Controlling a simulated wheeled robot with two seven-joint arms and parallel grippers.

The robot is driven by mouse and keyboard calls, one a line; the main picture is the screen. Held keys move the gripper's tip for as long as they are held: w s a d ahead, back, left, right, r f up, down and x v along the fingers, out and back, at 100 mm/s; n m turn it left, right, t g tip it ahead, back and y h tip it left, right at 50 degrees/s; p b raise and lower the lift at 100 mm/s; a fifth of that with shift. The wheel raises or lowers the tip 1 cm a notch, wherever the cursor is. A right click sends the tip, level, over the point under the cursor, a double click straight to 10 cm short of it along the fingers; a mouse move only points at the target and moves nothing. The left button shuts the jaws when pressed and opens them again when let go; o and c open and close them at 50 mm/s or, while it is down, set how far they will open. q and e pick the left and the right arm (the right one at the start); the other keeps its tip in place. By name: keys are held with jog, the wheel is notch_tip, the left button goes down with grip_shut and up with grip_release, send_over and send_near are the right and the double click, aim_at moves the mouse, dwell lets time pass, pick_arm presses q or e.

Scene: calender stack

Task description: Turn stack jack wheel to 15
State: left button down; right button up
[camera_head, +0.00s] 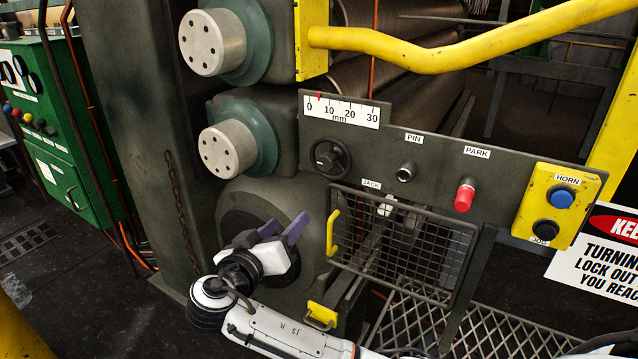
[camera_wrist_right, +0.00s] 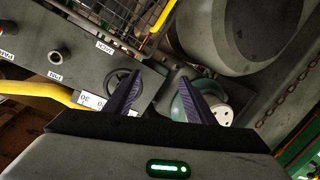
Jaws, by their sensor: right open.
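The jack wheel (camera_head: 328,158) is a small black handwheel on the dark grey panel, left of the JACK label (camera_head: 371,184). It also shows in the right wrist view (camera_wrist_right: 122,84), partly behind a finger. Above it, a white mm scale (camera_head: 341,110) runs from 0 to 30. Its red pointer (camera_head: 318,97) stands between 0 and 10. My right gripper (camera_head: 284,228) is open and empty, below and left of the wheel, apart from it. Its purple fingers (camera_wrist_right: 160,82) also show in the wrist view. My left gripper is not in view.
Right of the wheel are a PIN knob (camera_head: 406,172), a red PARK knob (camera_head: 465,194) and a yellow HORN box (camera_head: 556,207). A wire mesh guard (camera_head: 410,245) with a yellow handle (camera_head: 333,232) is below. A yellow rail (camera_head: 430,55) crosses above.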

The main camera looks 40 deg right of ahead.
aim_at(324, 165)
notch_tip(324, 165, up, 8)
jog(key=s+d+m+g+h, duration=0.1)
jog(key=m+g+h, duration=0.1)
jog(key=m+h, duration=0.15)
jog(key=shift+m, duration=0.55)
jog(key=p+x, duration=0.1)
jog(key=x, duration=0.9)
jog(key=shift+d+p, duration=0.1)
jog(key=shift+p, duration=0.2)
jog(key=c, duration=1.1)
jog(key=shift+o, duration=0.3)
jog(key=shift+n, duration=0.3)
